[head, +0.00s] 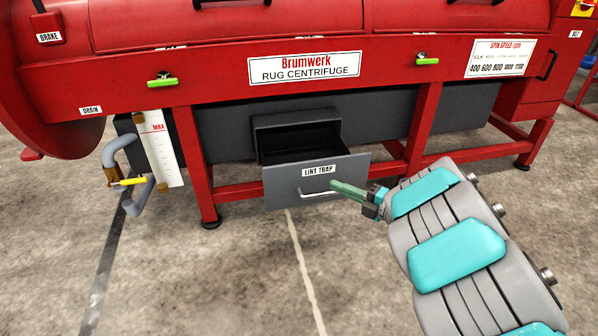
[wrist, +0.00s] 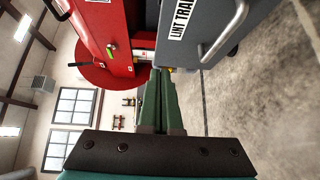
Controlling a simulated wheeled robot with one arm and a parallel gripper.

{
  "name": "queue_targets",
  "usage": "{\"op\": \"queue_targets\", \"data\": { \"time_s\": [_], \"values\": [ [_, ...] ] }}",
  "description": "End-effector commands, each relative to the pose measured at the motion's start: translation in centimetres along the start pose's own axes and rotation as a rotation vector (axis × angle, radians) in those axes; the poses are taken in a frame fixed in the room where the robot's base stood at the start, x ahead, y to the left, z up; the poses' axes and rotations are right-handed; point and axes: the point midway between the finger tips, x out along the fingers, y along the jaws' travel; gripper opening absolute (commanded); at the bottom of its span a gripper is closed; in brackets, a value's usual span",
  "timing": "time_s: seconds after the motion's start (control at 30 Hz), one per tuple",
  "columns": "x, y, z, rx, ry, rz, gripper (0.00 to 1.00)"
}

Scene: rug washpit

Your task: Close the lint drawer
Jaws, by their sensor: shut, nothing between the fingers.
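The lint drawer (head: 283,188) is a grey drawer labelled "LINT TRAP" with a silver bar handle (head: 318,193). It stands pulled out of its dark housing (head: 297,122) under the red centrifuge, and its dark inside shows from above. My gripper (head: 334,184) is shut and empty at the right part of the drawer front, close to the handle's right end. I cannot tell whether it touches the front. In the wrist view the shut green fingers (wrist: 158,75) point past the drawer front (wrist: 207,25), whose handle (wrist: 226,33) shows at the upper right.
The red centrifuge frame has legs on both sides of the drawer, left (head: 194,165) and right (head: 423,125). A drain pipe with a yellow-handled valve (head: 133,181) and a MAX gauge (head: 160,148) hang at the left. The concrete floor (head: 230,270) in front is clear.

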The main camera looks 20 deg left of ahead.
Motion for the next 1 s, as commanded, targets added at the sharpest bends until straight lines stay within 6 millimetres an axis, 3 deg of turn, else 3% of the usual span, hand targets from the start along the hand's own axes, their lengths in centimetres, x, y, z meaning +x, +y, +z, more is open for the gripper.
{"op": "queue_targets", "data": {
  "time_s": [0.1,0.23,0.47,0.87,1.0],
  "values": [
    [0.5,-0.4,-2.3,0.008,0.084,0.041,0.00],
    [0.9,-0.3,-3.2,0.008,0.115,0.058,0.00],
    [3.7,-0.2,-3.6,0.007,0.117,0.057,0.00],
    [11.0,0.2,-4.5,0.009,0.117,0.060,0.00],
    [12.1,0.3,-2.9,0.009,0.111,0.059,0.00]
  ]
}}
